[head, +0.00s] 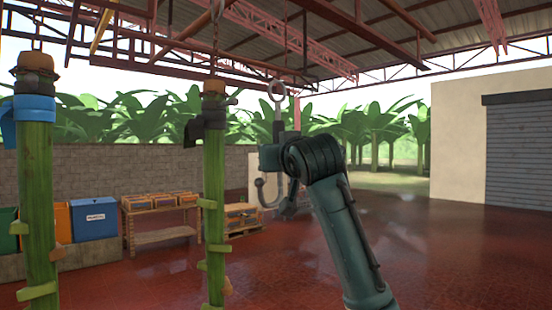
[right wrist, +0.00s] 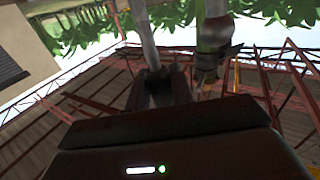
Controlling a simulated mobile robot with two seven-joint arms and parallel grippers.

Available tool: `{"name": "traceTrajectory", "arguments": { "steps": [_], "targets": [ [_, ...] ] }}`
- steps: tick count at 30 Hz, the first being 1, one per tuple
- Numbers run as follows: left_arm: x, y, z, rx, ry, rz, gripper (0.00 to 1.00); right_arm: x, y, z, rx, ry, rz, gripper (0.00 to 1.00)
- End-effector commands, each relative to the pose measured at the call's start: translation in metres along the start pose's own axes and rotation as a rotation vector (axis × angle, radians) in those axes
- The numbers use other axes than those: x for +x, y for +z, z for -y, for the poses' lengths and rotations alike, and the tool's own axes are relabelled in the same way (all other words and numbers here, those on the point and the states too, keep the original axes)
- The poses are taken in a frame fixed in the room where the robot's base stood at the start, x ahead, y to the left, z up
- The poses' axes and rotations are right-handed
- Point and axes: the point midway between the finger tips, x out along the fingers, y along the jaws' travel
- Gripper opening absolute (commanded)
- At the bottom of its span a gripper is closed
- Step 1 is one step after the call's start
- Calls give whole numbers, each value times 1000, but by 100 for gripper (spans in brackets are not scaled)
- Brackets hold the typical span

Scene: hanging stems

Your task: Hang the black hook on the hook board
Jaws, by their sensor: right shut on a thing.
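My right gripper (head: 277,160), at the end of the dark teal arm in the middle of the head view, is shut on a hook (head: 262,192). The hook hangs upright, with a ring at its top, a dark middle and a grey curved lower end. The gripper hides part of its middle. In the right wrist view the gripper (right wrist: 160,88) closes around the hook's grey shank (right wrist: 147,45). My left gripper is not in view.
Two hanging green stems stand to the left: one with a blue clamp (head: 35,107), one with a black clamp (head: 197,130). Coloured bins (head: 93,222) and a wooden rack (head: 160,237) stand by the wall. The red floor at right is clear.

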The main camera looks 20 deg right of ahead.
Motion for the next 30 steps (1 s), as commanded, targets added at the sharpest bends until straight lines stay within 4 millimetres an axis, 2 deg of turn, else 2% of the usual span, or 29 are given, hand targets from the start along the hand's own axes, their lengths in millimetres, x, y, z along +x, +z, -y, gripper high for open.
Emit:
{"name": "traceTrajectory", "arguments": {
  "steps": [30],
  "targets": [
    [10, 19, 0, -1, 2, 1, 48, -58, 1, -30, 0, 1, -4, 0]
  ]
}}
